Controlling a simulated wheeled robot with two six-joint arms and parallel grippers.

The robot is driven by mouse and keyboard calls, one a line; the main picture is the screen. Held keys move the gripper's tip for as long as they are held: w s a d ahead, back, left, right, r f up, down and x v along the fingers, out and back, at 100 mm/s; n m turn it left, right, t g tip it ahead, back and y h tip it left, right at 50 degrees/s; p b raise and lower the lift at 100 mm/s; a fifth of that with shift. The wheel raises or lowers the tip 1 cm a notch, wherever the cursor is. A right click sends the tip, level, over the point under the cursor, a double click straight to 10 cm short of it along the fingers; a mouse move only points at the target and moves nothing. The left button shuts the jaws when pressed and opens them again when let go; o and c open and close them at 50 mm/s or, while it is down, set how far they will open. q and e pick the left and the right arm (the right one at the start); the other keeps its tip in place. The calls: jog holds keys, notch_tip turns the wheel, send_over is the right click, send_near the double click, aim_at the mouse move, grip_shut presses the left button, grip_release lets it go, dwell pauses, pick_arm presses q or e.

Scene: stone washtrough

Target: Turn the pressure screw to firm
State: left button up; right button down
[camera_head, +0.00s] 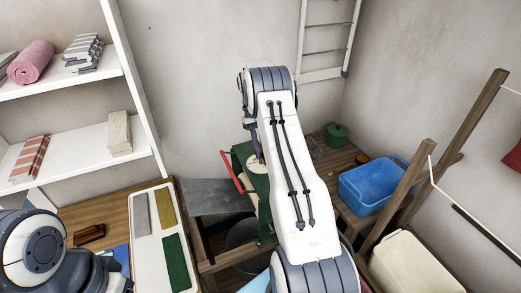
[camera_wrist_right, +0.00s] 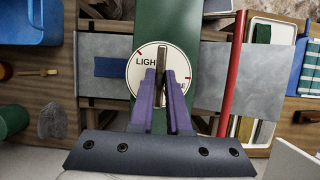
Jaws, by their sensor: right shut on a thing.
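The pressure screw (camera_wrist_right: 162,56) is a narrow metal bar across a round white dial (camera_wrist_right: 137,77) on the green top of the wringer (camera_wrist_right: 168,18). Red marks sit on the dial's edge. The purple fingers of my right gripper (camera_wrist_right: 161,78) are shut on the bar. In the head view the dial (camera_head: 257,161) shows beside my right arm, which hides much of the green wringer (camera_head: 243,150). My left gripper is not in view.
A red bar (camera_wrist_right: 233,65) runs along the wringer's side. A blue tub (camera_head: 367,187) and a green pot (camera_head: 337,134) stand on the wooden bench at right. A pale tray (camera_head: 154,215) with coloured cloths lies at left. Shelves (camera_head: 75,80) line the left wall.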

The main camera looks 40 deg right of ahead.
jog(key=shift+r, duration=0.1)
dwell(0.4)
jog(key=c, duration=0.9)
grip_release()
jog(key=shift+w+d+r+b, duration=0.1)
jog(key=shift+w+r+b, duration=0.2)
jog(key=shift+r+b, duration=0.1)
jog(key=b+v, duration=0.1)
jog(key=v, duration=0.3)
jog(key=shift+p+v, duration=1.75)
jog(key=shift+v, duration=0.95)
jog(key=shift+s, duration=0.1)
